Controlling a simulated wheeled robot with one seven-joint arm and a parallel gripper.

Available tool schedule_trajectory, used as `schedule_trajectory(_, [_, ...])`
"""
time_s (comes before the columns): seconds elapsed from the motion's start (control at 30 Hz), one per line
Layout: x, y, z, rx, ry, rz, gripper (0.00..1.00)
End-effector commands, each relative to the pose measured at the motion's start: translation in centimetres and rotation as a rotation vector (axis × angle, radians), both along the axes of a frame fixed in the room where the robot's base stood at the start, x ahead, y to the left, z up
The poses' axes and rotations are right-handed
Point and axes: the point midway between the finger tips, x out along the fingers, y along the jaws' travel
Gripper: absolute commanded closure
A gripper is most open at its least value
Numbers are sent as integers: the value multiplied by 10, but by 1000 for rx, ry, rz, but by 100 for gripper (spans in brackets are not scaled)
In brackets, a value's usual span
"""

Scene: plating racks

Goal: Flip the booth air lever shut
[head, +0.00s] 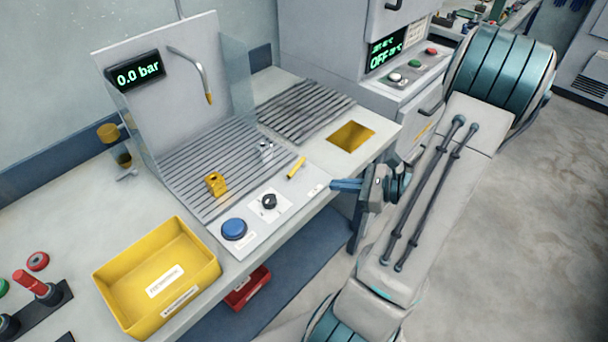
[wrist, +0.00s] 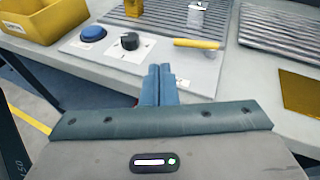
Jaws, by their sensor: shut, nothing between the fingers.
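The air lever (head: 296,168) is a short yellow bar on the light control panel (head: 262,222) at the front of the booth. In the wrist view the lever (wrist: 196,43) lies crosswise, pointing right, beyond my fingers. My gripper (head: 334,185) is shut and empty, with blue fingers together, to the right of the lever at the table's front edge. In the wrist view my gripper (wrist: 160,72) points toward the panel, apart from the lever. A display (head: 138,76) on the booth's back wall reads 0.0 bar.
A black knob (head: 269,201) and a blue button (head: 234,229) sit left of the lever. A yellow block (head: 215,184) and a metal part (head: 265,151) stand on the slatted booth floor (head: 190,165). A yellow bin (head: 158,275) stands at front left.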

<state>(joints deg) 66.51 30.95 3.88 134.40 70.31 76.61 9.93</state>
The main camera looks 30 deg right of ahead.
Motion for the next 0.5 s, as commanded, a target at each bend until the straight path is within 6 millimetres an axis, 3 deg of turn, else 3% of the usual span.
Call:
schedule_trajectory(0.1, [-3, -24, -14, 82, -5, -121, 100])
schedule_trajectory(0.2, [-4, -33, -18, 114, -10, -170, 100])
schedule_trajectory(0.37, [6, -30, -20, 125, -12, -183, 100])
schedule_trajectory(0.5, [26, -15, -24, 125, -10, -180, 100])
